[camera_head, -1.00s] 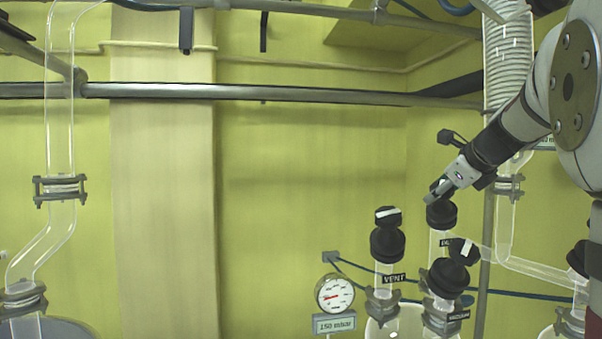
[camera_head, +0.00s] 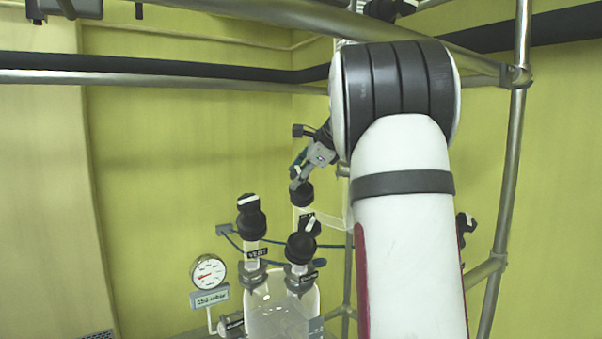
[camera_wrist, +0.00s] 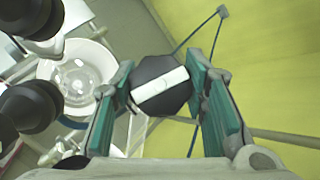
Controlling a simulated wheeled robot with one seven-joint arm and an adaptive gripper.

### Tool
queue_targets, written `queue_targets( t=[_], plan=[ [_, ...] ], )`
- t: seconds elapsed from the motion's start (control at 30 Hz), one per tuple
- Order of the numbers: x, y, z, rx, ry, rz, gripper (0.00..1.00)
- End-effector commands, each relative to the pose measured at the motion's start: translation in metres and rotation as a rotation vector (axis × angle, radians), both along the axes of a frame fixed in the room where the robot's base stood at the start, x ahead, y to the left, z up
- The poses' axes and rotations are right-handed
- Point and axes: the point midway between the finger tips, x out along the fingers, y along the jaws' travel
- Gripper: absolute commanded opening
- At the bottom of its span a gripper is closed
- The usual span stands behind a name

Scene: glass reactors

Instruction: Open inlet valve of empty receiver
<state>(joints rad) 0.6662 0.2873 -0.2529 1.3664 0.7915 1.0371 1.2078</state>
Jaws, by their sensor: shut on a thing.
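A black valve knob with a white bar on top (camera_wrist: 160,90) sits between the green-padded fingers of my gripper (camera_wrist: 165,92), which is shut on it. In the head view my gripper (camera_head: 299,178) comes from above right onto the rear black valve (camera_head: 302,195); its top is hidden by the fingers and its label is partly hidden. The white bar lies slightly tilted in the wrist view. The valve stands above a clear glass receiver (camera_head: 262,316), in which no liquid is discernible. A VENT valve (camera_head: 250,224) stands left of it, and another black valve (camera_head: 300,248) stands in front.
A round gauge (camera_head: 208,271) with a pressure sign (camera_head: 210,298) stands left of the receiver. A metal pole (camera_head: 508,180) and an overhead pipe (camera_head: 300,15) frame the right and top. Neighbouring black knobs (camera_wrist: 35,18) are close to my gripper in the wrist view.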

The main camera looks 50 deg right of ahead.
Motion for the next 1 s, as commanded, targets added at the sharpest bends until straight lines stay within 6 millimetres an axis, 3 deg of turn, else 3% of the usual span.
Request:
queue_targets(
  t=[0.33,0.37,0.43,1.0],
  plan=[
    [-0.0002,0.0000,-0.0012,0.000,0.004,0.001,0.12],
    [-0.0002,0.0000,-0.0012,0.000,0.004,0.001,0.47],
    [-0.0002,0.0000,-0.0012,0.000,0.004,0.001,0.61],
    [0.0010,0.0000,-0.0008,0.005,-0.009,-0.016,0.61]
  ],
)
